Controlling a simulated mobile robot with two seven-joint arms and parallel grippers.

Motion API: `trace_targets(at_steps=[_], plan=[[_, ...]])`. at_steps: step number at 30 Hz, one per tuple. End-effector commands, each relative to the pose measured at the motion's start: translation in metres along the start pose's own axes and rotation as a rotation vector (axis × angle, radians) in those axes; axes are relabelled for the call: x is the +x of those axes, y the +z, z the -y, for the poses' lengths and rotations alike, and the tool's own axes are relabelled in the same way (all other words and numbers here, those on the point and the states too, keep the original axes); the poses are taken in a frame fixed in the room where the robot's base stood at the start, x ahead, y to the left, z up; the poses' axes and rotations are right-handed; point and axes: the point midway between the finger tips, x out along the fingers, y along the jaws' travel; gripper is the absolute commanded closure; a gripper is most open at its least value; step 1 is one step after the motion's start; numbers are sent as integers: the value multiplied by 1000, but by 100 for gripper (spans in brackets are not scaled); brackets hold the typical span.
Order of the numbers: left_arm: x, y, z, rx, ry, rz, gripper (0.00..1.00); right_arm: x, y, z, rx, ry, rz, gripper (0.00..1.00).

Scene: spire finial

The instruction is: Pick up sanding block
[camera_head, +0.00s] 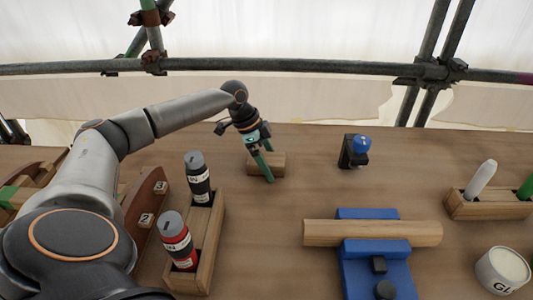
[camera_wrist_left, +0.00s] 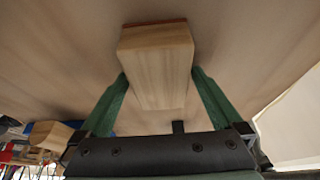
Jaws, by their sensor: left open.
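The sanding block, a small pale wooden block (camera_head: 279,163), lies on the workbench toward the back, left of centre. My left gripper (camera_head: 262,168) is at it, pointing down, with one green finger in front of the block. In the left wrist view, the block (camera_wrist_left: 158,60) appears between the two green fingers, with a reddish-brown layer along its far edge. The left gripper (camera_wrist_left: 158,78) is open, one finger on each side. I cannot tell whether either finger touches the block. My right gripper is not in view.
A wooden rack (camera_head: 207,245) with two bottles stands left of centre. A wooden rod (camera_head: 325,233) rests across a blue fixture (camera_head: 362,274). A blue-topped tool (camera_head: 354,152) stands behind it. A marker rack (camera_head: 485,208) and glue tub (camera_head: 502,270) are at right.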

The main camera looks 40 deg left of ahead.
Motion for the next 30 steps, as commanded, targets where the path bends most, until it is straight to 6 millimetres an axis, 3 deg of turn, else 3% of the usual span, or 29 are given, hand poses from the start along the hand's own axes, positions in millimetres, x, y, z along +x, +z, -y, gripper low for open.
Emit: trace_targets(at_steps=[13, 30], plan=[[2, 1, 0, 0, 0, -1, 0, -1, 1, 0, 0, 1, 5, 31], [2, 1, 0, 0, 0, 0, 63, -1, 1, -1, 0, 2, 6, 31]])
